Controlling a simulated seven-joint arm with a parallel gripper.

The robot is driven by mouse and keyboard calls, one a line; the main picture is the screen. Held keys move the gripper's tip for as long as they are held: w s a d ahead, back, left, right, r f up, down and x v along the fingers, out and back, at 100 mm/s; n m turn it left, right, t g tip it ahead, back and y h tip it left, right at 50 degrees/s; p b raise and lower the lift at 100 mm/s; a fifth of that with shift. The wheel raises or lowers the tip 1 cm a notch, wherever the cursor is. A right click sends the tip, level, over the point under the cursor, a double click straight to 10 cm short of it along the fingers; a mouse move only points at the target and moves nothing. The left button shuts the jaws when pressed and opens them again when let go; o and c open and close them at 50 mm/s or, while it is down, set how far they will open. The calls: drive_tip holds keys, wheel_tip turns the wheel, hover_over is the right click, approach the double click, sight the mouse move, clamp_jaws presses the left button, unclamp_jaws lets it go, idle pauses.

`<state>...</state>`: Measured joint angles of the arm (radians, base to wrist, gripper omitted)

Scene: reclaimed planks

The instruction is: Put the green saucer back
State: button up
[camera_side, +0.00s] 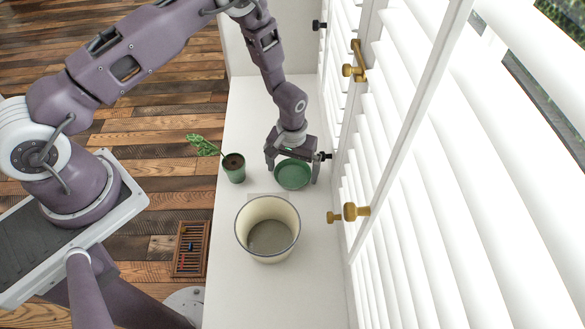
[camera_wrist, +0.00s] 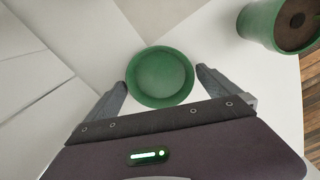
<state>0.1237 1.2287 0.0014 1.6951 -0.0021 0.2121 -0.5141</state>
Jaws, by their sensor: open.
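The green saucer (camera_side: 293,175) is a round shallow dish on the white sill near the shutters. It also shows in the wrist view (camera_wrist: 160,77), between and just beyond my fingertips. My gripper (camera_side: 292,174) is open, with one finger on each side of the saucer; in the wrist view the gripper (camera_wrist: 162,80) shows gaps between the fingers and the rim. I cannot tell how high the fingertips are above the sill. A green pot (camera_side: 235,173) with soil and a leafy plant stands left of the saucer. It also shows at upper right in the wrist view (camera_wrist: 262,27).
A large cream pot (camera_side: 267,249) stands on the white sill (camera_side: 315,275) in front of the saucer. White shutters (camera_side: 400,190) with brass knobs (camera_side: 350,212) line the right side. A slatted wooden tray (camera_side: 190,262) lies on the plank floor. The sill's near end is clear.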

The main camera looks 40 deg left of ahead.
wheel_tip(320, 180, up, 12)
drive_tip(key=shift+r, duration=0.25)
wheel_tip(320, 180, up, 8)
drive_tip(key=t, duration=0.1)
hover_over(292, 177)
drive_tip(key=s+a+r+m+t, duration=0.1)
drive_tip(key=s+r, duration=0.2)
drive_tip(key=r, duration=0.3)
drive_tip(key=s+a+r+m, duration=0.1)
drive_tip(key=s+a+r, duration=0.15)
drive_tip(key=r, duration=0.45)
drive_tip(key=s+r+m+t, duration=0.1)
drive_tip(key=s+r, duration=0.3)
drive_tip(key=s, duration=0.5)
drive_tip(key=s+a+r+m+t, duration=0.1)
drive_tip(key=s+r, duration=0.3)
drive_tip(key=s, duration=0.6)
drive_tip(key=shift+s+a+r+m+t, duration=0.25)
drive_tip(key=shift+m+t, duration=0.05)
drive_tip(key=shift+t, duration=0.5)
